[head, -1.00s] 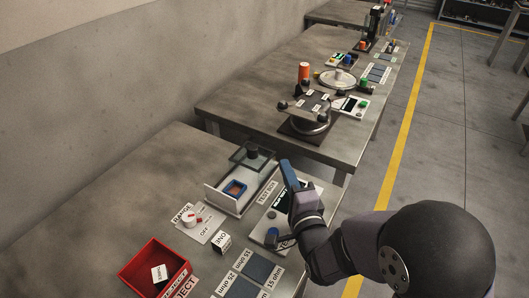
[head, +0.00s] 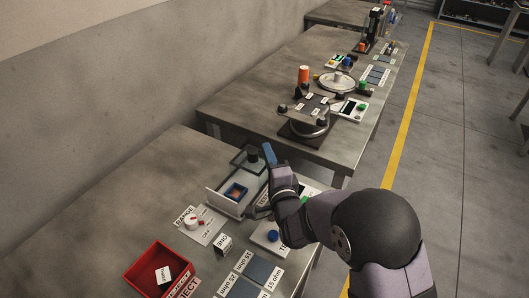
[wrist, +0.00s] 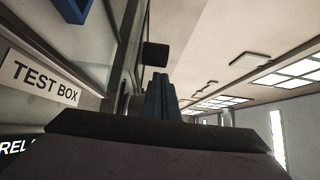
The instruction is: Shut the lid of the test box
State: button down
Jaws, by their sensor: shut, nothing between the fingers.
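In the wrist view the shut fingers (wrist: 162,98) point toward the dark knob (wrist: 155,54), and the TEST BOX label (wrist: 42,83) is at the left.
A range dial (head: 192,222), a small ONE block (head: 222,245) and a red reject bin (head: 150,262) stand to the near left. A panel with a blue button (head: 272,236) lies beneath my arm. A second bench (head: 240,110) with fixtures stands beyond a gap.

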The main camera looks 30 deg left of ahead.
jog(key=shift+s+a, duration=0.25)
jog(key=shift+s, duration=0.25)
jog(key=shift+s+f, duration=0.1)
jog(key=shift+s, duration=0.25)
jog(key=s+b, duration=0.3)
jog(key=s, duration=0.7)
jog(key=w, duration=0.1)
jog(key=w+d+b, duration=0.2)
jog(key=w, duration=0.1)
jog(key=b+v, duration=0.2)
jog(key=v, duration=0.6)
jog(key=shift+a+f, duration=0.1)
jog(key=b, duration=0.2)
jog(key=shift+b, duration=0.35)
